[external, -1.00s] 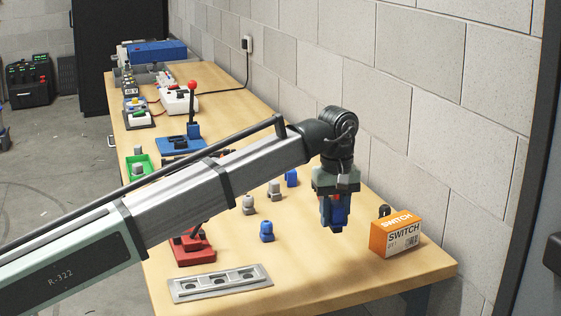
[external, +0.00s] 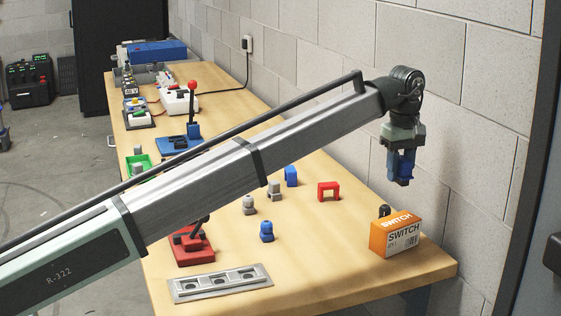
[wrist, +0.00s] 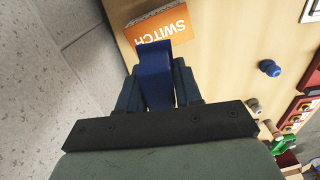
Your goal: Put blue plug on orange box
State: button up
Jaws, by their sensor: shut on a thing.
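My gripper (external: 402,180) is shut on a blue plug (wrist: 156,70), holding it in the air at the table's right side. In the external view the plug (external: 406,168) shows between the dark blue fingers, partly covered by them. The orange box (external: 396,233), marked SWITCH, stands on the near right part of the table. My gripper is above the box's level and apart from it. In the wrist view the orange box (wrist: 187,22) lies just beyond the plug's end, which overlaps its lower edge in the picture.
A small blue knobbed piece (external: 266,232), a blue block (external: 290,177), two grey pegs and a red arch (external: 328,190) stand on the table. A black knob (external: 384,211) shows at the box's back edge. A grey socket plate (external: 220,284) lies at the front. A block wall runs along the right.

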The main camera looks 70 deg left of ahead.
aim_at(395, 218)
jog(key=shift+f, duration=4.65)
jog(key=shift+f, duration=0.15)
jog(key=o, duration=1)
jog(key=shift+o, duration=0.2)
notch_tip(395, 218, up, 12)
jog(key=shift+r, duration=0.15)
